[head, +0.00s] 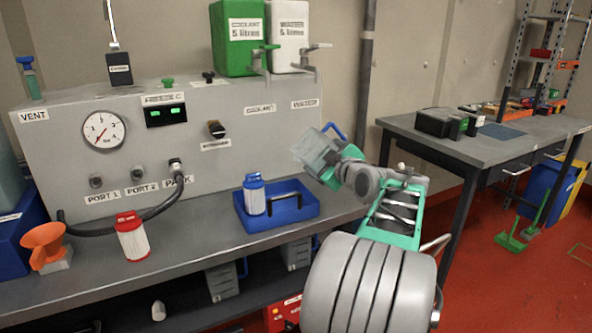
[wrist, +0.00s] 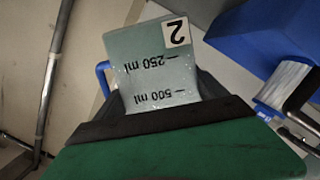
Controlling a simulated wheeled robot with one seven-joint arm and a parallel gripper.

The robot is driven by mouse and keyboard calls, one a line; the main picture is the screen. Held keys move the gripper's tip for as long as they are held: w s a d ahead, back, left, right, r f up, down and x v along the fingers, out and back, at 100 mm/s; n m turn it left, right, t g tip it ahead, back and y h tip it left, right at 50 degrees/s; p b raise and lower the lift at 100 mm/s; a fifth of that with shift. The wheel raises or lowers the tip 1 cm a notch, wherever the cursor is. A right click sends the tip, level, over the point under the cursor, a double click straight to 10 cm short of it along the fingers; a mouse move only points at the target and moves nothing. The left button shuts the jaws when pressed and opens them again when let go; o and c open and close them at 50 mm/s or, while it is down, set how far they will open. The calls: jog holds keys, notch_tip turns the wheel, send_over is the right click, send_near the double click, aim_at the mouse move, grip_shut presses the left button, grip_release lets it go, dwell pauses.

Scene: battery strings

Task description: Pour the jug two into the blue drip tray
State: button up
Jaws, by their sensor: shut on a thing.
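Jug two (head: 315,148) is a clear, grey-tinted jug with a blue handle, held in the air behind and right of the blue drip tray (head: 284,223). In the wrist view the jug (wrist: 150,70) shows a "2" label and 250 and 500 ml marks. It looks tilted; its liquid level is hard to tell. My gripper (head: 328,172) is shut on the jug, and its green and dark parts show in the wrist view (wrist: 170,125). The tray sits on the bench; its blue wall also shows in the wrist view (wrist: 262,38).
A blue-capped filter (head: 254,196) and a black handle (head: 284,196) are at the tray. A red-capped filter (head: 132,238) and an orange funnel (head: 45,244) stand left. The grey panel (head: 230,140) rises behind, with green and white canisters (head: 238,40) above.

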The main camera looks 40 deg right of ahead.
aim_at(324, 145)
jog(key=shift+r+n+b, duration=0.3)
jog(key=shift+n+b, duration=0.1)
jog(key=shift+b, duration=0.7)
jog(key=shift+r+b, duration=0.35)
jog(key=shift+b, duration=0.15)
jog(key=shift+a+r+n+b, duration=0.1)
jog(key=shift+r+n+b, duration=0.15)
jog(key=shift+n+b, duration=0.75)
jog(key=shift+r+h+b, duration=0.25)
jog(key=shift+h+b, duration=0.15)
jog(key=shift+b, duration=0.2)
jog(key=shift+a+r+n+t+b, duration=0.15)
jog(key=shift+r+n+t+b, duration=0.15)
jog(key=shift+b, duration=0.85)
jog(key=shift+r, duration=0.25)
jog(key=shift+w+a+r+n+b, duration=0.1)
jog(key=shift+a+r+n+b, duration=0.15)
jog(key=shift+n+b, duration=0.8)
jog(key=shift+r+b, duration=0.25)
jog(key=shift+b, duration=0.2)
